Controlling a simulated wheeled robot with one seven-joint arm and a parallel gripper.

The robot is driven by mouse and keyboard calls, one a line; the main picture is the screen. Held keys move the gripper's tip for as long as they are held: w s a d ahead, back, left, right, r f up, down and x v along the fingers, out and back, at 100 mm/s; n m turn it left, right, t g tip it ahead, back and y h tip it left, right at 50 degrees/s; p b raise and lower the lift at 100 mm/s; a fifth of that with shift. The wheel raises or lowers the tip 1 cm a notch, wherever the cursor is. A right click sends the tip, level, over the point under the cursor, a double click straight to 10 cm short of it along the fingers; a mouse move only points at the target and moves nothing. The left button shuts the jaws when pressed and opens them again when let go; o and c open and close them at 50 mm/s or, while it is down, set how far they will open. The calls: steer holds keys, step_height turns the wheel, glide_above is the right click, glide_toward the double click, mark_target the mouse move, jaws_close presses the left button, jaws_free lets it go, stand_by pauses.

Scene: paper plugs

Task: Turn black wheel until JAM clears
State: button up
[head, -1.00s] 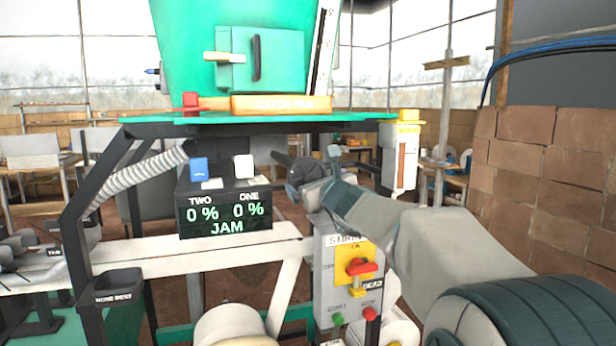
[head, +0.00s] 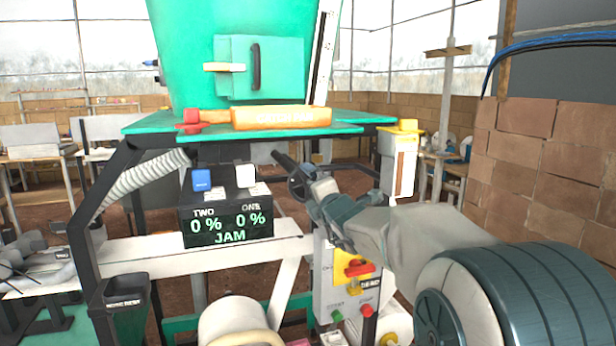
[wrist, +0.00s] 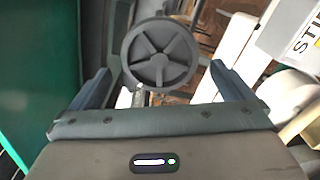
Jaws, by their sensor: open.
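The black wheel (wrist: 160,53), a round spoked disc, faces the wrist camera just ahead of my gripper (wrist: 159,70). The jaws are open, with one finger to the left and one to the right of the wheel's lower part. They appear apart from its rim, and nothing is held. In the head view the wheel (head: 297,182) is partly hidden by my gripper (head: 318,193), and contact cannot be told there. The display (head: 228,222) reads TWO 0 %, ONE 0 %, and JAM.
A control box (head: 345,280) with a red and yellow switch hangs below my arm. A white beam (head: 180,255) crosses left under the display. The green hopper (head: 190,60) stands above. A brick wall (head: 540,150) is at right.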

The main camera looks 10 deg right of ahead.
mark_target(305, 182)
steer(key=m+p, duration=0.1)
steer(key=m, duration=0.1)
steer(key=shift+m, duration=0.3)
steer(key=shift+w+a, duration=0.2)
steer(key=shift+w, duration=0.8)
steer(key=shift+w+a, duration=0.15)
steer(key=shift+w, duration=0.85)
steer(key=c, duration=0.8)
steer(key=shift+b, duration=0.45)
